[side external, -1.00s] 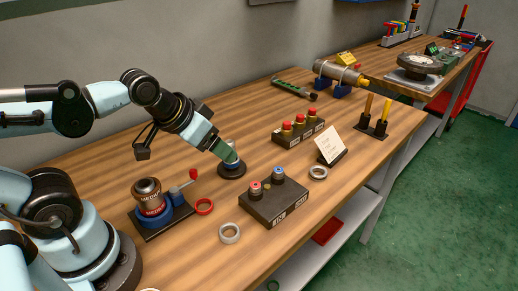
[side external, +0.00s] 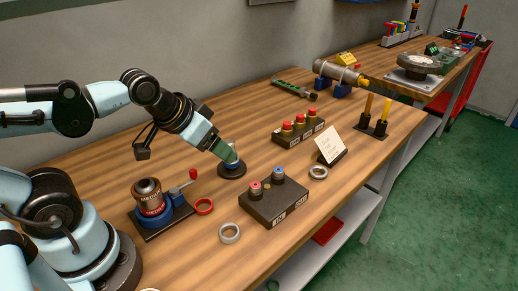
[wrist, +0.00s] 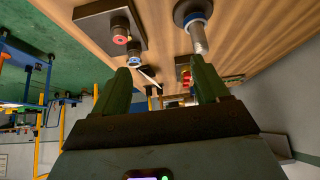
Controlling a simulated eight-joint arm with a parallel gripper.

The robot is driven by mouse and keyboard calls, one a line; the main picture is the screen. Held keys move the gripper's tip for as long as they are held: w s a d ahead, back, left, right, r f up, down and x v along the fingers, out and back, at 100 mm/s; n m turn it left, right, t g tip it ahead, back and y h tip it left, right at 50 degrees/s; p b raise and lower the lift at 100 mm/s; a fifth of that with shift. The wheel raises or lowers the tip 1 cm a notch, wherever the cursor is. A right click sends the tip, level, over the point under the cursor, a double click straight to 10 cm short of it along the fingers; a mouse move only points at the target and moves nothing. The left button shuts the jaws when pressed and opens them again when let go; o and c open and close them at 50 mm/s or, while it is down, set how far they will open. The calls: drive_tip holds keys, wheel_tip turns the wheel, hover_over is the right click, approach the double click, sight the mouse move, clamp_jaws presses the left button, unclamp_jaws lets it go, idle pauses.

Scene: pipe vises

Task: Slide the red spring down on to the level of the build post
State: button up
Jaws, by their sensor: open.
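The post (side external: 233,146) stands on a round dark base (side external: 231,173) near the table's middle. In the wrist view the grey post (wrist: 199,42) has a blue ring (wrist: 193,18) low on it, near the base. My gripper (wrist: 161,68) is open, with nothing between its green fingers; the post's tip is by the right finger. In the side view my gripper (side external: 226,155) is at the post and partly hides it. A dark block (side external: 275,204) in front carries a red-topped piece (side external: 254,187) and a blue-topped piece (side external: 278,173). I cannot single out a red spring.
A vise-like fixture (side external: 150,200) with a red-knobbed lever is at left. A row of red buttons (side external: 299,124) and a note card (side external: 330,144) stand to the right. Bare wood lies between.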

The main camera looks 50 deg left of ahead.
drive_tip(key=shift+c, duration=0.3)
drive_tip(key=shift+c, duration=1.2)
drive_tip(key=m+g, duration=0.2)
drive_tip(key=g, duration=0.5)
hover_over(204, 210)
wheel_tip(204, 210, down, 2)
wheel_tip(204, 210, down, 6)
drive_tip(key=shift+w+r, duration=0.1)
drive_tip(key=shift+w, duration=0.05)
drive_tip(key=shift+a+f, duration=0.1)
drive_tip(key=shift+f, duration=2.85)
